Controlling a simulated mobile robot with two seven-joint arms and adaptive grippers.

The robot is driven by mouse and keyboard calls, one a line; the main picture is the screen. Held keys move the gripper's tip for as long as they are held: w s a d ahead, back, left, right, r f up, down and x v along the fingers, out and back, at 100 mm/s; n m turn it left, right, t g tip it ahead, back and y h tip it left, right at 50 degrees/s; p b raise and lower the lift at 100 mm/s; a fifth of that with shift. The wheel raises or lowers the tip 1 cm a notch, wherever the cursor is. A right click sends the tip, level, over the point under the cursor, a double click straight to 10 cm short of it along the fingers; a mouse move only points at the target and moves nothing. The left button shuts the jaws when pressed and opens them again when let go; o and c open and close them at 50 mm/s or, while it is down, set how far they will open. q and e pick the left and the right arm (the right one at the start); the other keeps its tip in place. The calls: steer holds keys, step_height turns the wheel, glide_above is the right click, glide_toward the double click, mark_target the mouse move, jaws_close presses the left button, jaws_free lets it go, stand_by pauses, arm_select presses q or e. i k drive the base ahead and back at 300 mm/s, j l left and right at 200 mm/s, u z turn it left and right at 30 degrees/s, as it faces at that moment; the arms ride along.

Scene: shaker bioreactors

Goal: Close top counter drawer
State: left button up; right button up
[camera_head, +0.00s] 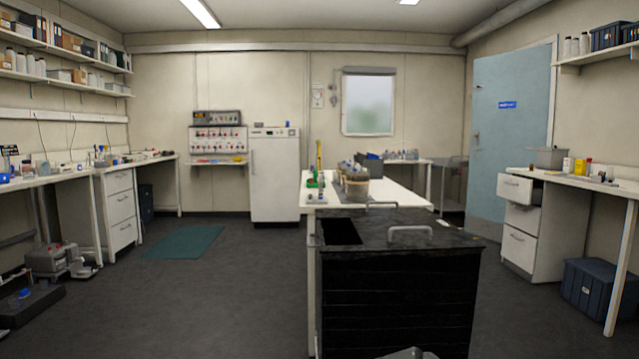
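The counter on the right (610,184) has a white drawer unit under it. Its top drawer (515,188) stands pulled out past the fronts below, with a small handle on its face. The middle drawer (523,218) sits back in its shadow, and the bottom drawer (519,249) looks shut. On the left, another white drawer unit (121,206) has its drawers shut. Neither of my grippers is in view. A small grey part at the bottom edge is cut off, and I cannot tell what it is.
A black box-like body (400,290) with metal handles fills the near middle. Behind it is a white table (385,190) with vessels. A dark blue bin (592,290) stands on the floor near the right counter. Open floor (210,290) lies to the left.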

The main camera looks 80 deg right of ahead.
mark_target(527, 193)
steer(key=z, duration=3.55)
steer(key=i+l+z, duration=0.2)
steer(key=i+z, duration=0.15)
steer(key=i, duration=0.15)
steer(key=i+l+z, duration=0.1)
steer(key=i+z, duration=0.25)
steer(key=i, duration=0.15)
steer(key=i+z, duration=0.4)
steer(key=i+u, duration=0.15)
steer(key=i, duration=0.4)
steer(key=i+l+u, duration=0.15)
steer(key=i, duration=0.4)
steer(key=i+l+u, duration=0.1)
steer(key=i, duration=0.45)
steer(key=i+j+u, duration=0.1)
steer(key=i+u, duration=0.4)
steer(key=i, duration=0.25)
steer(key=i+l+u, duration=0.15)
steer(key=i+u, duration=0.35)
steer(key=i, duration=0.2)
steer(key=i+j, duration=0.2)
steer(key=i, duration=0.6)
steer(key=i+j+u, duration=0.1)
steer(key=i, duration=0.65)
steer(key=i+j+z, duration=0.25)
steer(key=i+j, duration=0.25)
steer(key=j, duration=0.2)
steer(key=i+j+z, duration=0.15)
steer(key=j, duration=0.25)
steer(key=i, duration=0.1)
